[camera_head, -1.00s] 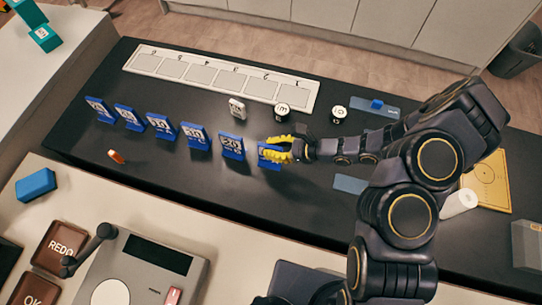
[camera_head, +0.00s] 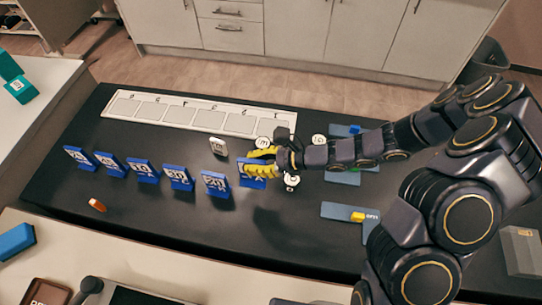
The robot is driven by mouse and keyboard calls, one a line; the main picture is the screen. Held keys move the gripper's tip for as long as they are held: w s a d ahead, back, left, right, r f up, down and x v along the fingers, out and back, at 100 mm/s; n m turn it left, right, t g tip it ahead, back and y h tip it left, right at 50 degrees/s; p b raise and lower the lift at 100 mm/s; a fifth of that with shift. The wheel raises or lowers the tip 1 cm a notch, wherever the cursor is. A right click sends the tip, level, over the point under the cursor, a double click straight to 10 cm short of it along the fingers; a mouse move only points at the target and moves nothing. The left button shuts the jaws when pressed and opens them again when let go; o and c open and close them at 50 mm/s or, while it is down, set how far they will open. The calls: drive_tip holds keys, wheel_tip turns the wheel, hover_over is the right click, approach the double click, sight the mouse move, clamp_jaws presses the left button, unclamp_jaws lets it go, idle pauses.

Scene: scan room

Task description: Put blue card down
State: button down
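A row of upright blue cards with white printed faces stands on the black table mat, from the leftmost card (camera_head: 80,158) to the card left of my gripper (camera_head: 215,184). My gripper (camera_head: 262,162), with yellow fingers, is closed around one more blue card (camera_head: 252,184) at the right end of the row. This card is upright and sits higher in the picture than the line of the others. A dark shadow lies on the mat below it, so it appears lifted. The fingers cover part of its face.
A white slotted strip (camera_head: 240,105) lies along the back. Small white pieces (camera_head: 218,146) (camera_head: 319,140) stand near it. A round white piece (camera_head: 292,183) is right beside my gripper. A blue pad with a yellow block (camera_head: 357,216) lies right; an orange piece (camera_head: 97,205) lies front left. The front middle is clear.

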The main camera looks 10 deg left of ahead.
drive_tip(key=shift+r, duration=0.25)
drive_tip(key=w+d+r+m+t+h, duration=0.1)
drive_tip(key=w+d+m+t, duration=0.2)
drive_tip(key=d, duration=0.6)
drive_tip(key=w+d+m+t+h, duration=0.2)
drive_tip(key=w+d+m+t, duration=0.15)
drive_tip(key=d, duration=0.55)
drive_tip(key=w+d+r+m+t+h, duration=0.1)
drive_tip(key=w+d+m+t, duration=0.25)
drive_tip(key=d, duration=0.55)
drive_tip(key=s+d+r+m+t+h, duration=0.15)
drive_tip(key=s+d+m+h, duration=0.3)
drive_tip(key=d, duration=0.75)
drive_tip(key=s+d+r+m+t+h, duration=0.1)
drive_tip(key=s+d+m+t+h, duration=0.3)
drive_tip(key=d, duration=0.8)
drive_tip(key=shift+g+h, duration=0.45)
drive_tip(key=shift+g, duration=0.3)
drive_tip(key=shift+w+d+f, duration=1.45)
drive_tip(key=shift+d+f, duration=0.25)
drive_tip(key=shift+f, duration=0.5)
drive_tip(key=shift+w+d+f, duration=1.5)
drive_tip(key=shift+d+f, duration=0.15)
drive_tip(key=shift+f, duration=0.5)
drive_tip(key=shift+w+d+f, duration=1.45)
drive_tip(key=shift+d+f, duration=0.25)
drive_tip(key=shift+f, duration=0.5)
